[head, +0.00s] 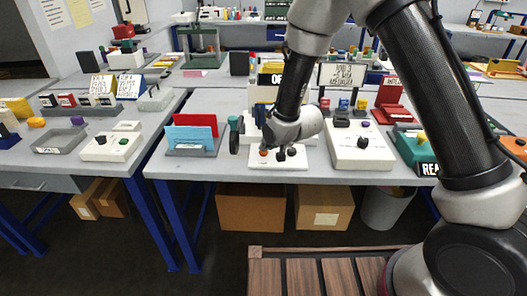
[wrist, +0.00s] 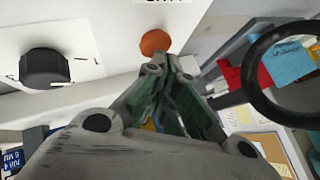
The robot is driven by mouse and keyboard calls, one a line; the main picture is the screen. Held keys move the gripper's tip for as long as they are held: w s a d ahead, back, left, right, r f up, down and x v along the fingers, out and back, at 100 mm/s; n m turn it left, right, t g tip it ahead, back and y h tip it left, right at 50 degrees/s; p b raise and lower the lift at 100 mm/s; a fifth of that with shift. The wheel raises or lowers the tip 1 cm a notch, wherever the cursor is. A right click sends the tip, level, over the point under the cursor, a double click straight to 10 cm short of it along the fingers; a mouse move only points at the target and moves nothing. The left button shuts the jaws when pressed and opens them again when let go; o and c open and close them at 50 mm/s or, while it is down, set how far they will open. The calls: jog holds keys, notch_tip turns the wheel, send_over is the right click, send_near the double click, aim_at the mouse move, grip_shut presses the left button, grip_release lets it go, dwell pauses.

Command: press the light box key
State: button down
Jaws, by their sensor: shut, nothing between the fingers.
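A round orange key (wrist: 155,43) sits on a white box face (wrist: 112,25) in the wrist view. A black knob (wrist: 45,68) is on the same box, to the left. In the head view the low white box (head: 295,162) stands at the table's front, with the orange key (head: 263,153) on its left. My gripper (wrist: 168,66) is shut and empty. Its fingertips appear right beside the orange key; I cannot tell whether they touch it. In the head view my wrist hangs over the box and partly hides it. The label near the key is cut off, so I cannot read it.
A larger white box (head: 357,150) with a dark knob stands close on the right. A holder with red and blue cards (head: 192,135) is on the left. A dark ring (wrist: 285,75) shows at the wrist view's right. Cardboard boxes (head: 250,207) lie under the table.

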jog(key=shift+f, duration=0.4)
jog(key=shift+r, duration=3.4)
